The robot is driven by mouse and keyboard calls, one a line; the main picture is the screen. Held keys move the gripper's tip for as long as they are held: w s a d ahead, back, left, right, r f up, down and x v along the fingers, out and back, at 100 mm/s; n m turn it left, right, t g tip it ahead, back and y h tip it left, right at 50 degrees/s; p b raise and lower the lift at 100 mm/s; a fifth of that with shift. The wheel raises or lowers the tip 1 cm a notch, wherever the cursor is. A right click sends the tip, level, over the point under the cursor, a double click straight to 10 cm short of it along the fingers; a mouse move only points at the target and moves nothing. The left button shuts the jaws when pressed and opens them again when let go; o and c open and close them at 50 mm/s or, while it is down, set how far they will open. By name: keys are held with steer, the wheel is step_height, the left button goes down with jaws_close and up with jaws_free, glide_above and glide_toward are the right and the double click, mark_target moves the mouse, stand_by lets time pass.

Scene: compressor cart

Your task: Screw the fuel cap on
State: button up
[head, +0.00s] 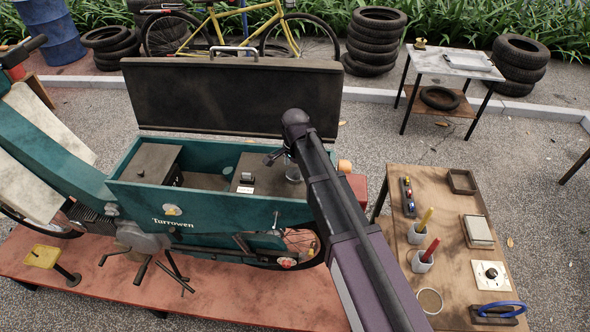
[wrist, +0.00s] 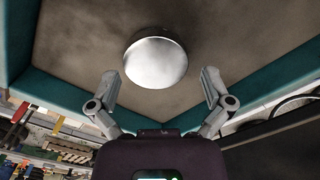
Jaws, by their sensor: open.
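The round silver fuel cap (wrist: 155,63) lies against the worn tan-brown surface inside the teal compartment in the wrist view. Whether its thread is engaged cannot be told. In the head view my gripper (head: 280,157) is over the right end of the compartment, mostly hidden by my arm.
The teal scooter's compartment (head: 150,195) has its dark lid (head: 230,95) raised behind it. A small dark fitting (head: 246,181) sits left of the cap. A wooden bench (head: 450,235) with cups, trays and tools stands right. The scooter is on a red platform (head: 130,292).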

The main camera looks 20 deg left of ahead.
steer(key=shift+n, duration=1.5)
steer(key=shift+s+r, duration=0.1)
steer(key=shift+s, duration=0.05)
steer(key=c, duration=1.2)
